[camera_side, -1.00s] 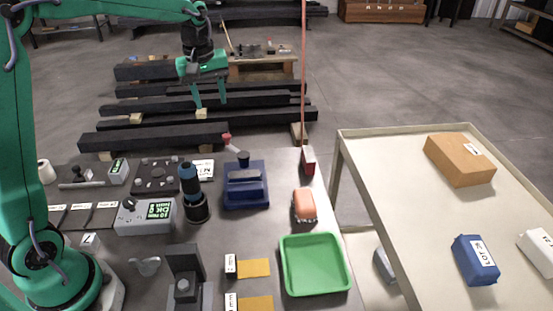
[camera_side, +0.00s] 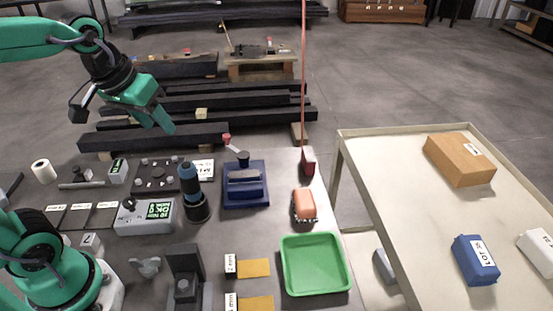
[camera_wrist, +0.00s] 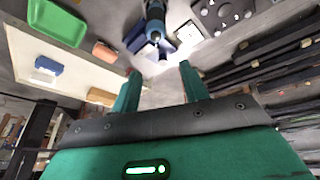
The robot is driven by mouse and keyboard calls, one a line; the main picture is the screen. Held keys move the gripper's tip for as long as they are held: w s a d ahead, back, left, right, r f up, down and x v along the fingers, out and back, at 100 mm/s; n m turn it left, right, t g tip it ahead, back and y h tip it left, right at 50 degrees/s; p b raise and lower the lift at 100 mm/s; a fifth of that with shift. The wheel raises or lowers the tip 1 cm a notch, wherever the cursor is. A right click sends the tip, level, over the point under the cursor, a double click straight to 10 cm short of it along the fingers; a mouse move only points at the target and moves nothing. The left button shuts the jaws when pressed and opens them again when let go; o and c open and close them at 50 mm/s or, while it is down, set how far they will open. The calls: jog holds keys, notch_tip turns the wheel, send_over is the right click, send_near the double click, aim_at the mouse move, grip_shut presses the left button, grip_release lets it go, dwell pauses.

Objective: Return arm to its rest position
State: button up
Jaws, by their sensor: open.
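My gripper (camera_side: 160,122) is green with a dark wrist. In the side view it hangs in the air at the upper left, tilted down to the right, above the back of the workbench. In the wrist view its two green fingers (camera_wrist: 160,85) stand apart with nothing between them. Beyond them I see the dark blue cylindrical tool (camera_wrist: 155,20), which stands upright on the bench in the side view (camera_side: 194,190). No object is held.
The bench holds a green tray (camera_side: 314,264), an orange block (camera_side: 304,205), a blue fixture (camera_side: 245,190) and a grey meter box (camera_side: 146,215). A beige table (camera_side: 390,215) at right carries a brown box (camera_side: 460,158) and a blue packet (camera_side: 475,260). Dark beams lie behind.

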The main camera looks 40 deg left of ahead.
jog(key=s+d+f+m+t, duration=0.1)
jog(key=s+f+m, duration=0.1)
jog(key=s, duration=0.3)
jog(key=shift+s+f+m, duration=0.15)
jog(key=shift+s+m, duration=0.1)
jog(key=shift+m, duration=0.15)
